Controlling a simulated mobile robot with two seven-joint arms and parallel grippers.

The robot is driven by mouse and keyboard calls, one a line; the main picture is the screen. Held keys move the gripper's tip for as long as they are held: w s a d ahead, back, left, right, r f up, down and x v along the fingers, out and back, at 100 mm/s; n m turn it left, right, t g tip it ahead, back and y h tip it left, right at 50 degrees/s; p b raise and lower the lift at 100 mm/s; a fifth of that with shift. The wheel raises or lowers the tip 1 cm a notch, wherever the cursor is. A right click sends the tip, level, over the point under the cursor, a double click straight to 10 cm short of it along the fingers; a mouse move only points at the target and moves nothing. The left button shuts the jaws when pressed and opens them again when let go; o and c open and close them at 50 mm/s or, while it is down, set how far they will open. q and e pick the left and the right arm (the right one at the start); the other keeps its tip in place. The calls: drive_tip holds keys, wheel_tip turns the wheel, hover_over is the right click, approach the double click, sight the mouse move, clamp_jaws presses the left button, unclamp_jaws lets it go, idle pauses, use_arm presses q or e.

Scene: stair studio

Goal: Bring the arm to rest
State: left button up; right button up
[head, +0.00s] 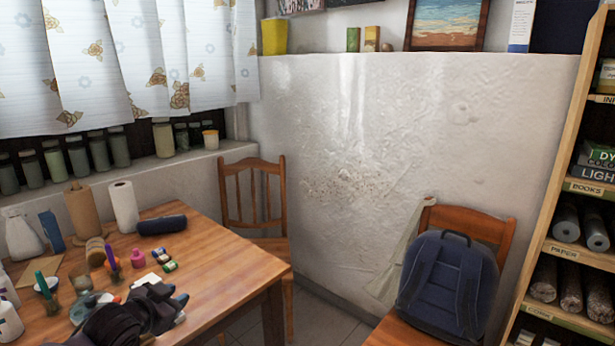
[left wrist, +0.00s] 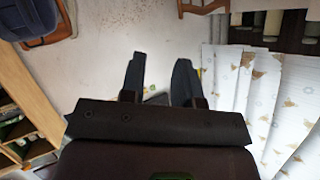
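My left gripper (head: 172,297) shows at the lower left of the head view, over the near part of the wooden table (head: 215,262). In the left wrist view its two dark fingers (left wrist: 160,66) stand apart with a clear gap. Nothing is seen held between them. Pale wall shows beyond the gap. My right arm and right gripper are in neither view.
Jars, paper rolls (head: 123,207), a dark blue case (head: 162,225) and small paint pots (head: 170,266) crowd the table around my left arm. A backpack (head: 447,285) sits on a chair at right, beside a shelf (head: 570,253). Some floor shows between.

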use_arm(q)
drive_tip(key=s+f+n+y, duration=0.1)
drive_tip(key=s+f+n, duration=0.1)
drive_tip(key=s+f, duration=0.4)
drive_tip(key=s+d+f+n+g+y, duration=0.1)
drive_tip(key=s+f, duration=0.6)
drive_tip(key=s, duration=1)
drive_tip(key=s+f+n+g+y, duration=0.1)
drive_tip(key=s+f, duration=0.5)
drive_tip(key=s, duration=0.6)
drive_tip(key=shift+d+f+n+p, duration=0.3)
drive_tip(key=shift+f+n+p, duration=0.15)
drive_tip(key=shift+n, duration=0.35)
drive_tip(key=shift+s, duration=0.1)
